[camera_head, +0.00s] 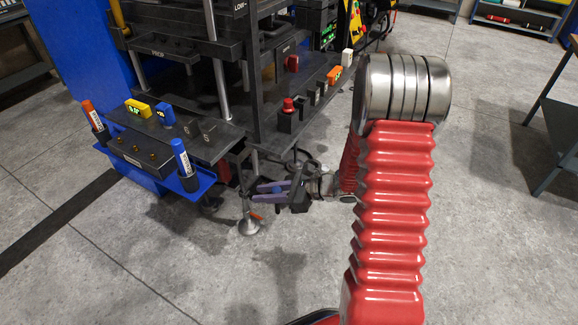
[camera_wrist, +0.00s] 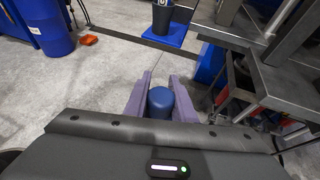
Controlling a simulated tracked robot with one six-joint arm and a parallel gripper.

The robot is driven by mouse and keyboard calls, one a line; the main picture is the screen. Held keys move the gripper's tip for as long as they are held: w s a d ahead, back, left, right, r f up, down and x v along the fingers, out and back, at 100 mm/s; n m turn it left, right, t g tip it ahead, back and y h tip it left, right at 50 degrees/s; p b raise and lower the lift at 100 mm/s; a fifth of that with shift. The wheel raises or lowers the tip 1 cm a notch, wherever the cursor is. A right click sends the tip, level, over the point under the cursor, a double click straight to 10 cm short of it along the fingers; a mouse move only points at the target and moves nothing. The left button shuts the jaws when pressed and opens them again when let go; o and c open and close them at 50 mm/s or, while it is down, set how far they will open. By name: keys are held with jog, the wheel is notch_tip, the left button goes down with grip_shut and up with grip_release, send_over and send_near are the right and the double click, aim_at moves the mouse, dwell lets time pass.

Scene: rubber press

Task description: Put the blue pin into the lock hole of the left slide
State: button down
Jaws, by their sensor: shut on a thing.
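My gripper (camera_head: 259,192) has purple fingers and is low at the front of the press, beside and to the right of the blue shelf. In the wrist view my gripper (camera_wrist: 159,80) is shut on the blue pin (camera_wrist: 160,102), whose rounded blue end shows between the fingers. Its lower part is hidden, and I cannot make it out in the head view. The dark slide plate (camera_head: 195,128) lies at the left of the press. I cannot tell which opening is the lock hole.
The blue shelf (camera_head: 205,183) bears an orange marker (camera_head: 91,115) and a blue marker (camera_head: 181,157) in dark cups. Yellow (camera_head: 138,108) and blue blocks (camera_head: 166,113) lie on the plate. Open floor lies in front.

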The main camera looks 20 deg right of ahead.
jog(key=shift+s+a+f, duration=0.3)
jog(key=shift+a+f, duration=0.2)
jog(key=shift+a, duration=0.1)
jog(key=shift+s+a+f, duration=0.3)
jog(key=shift+a+f, duration=0.15)
jog(key=shift+a, duration=0.15)
jog(key=shift+a, duration=0.15)
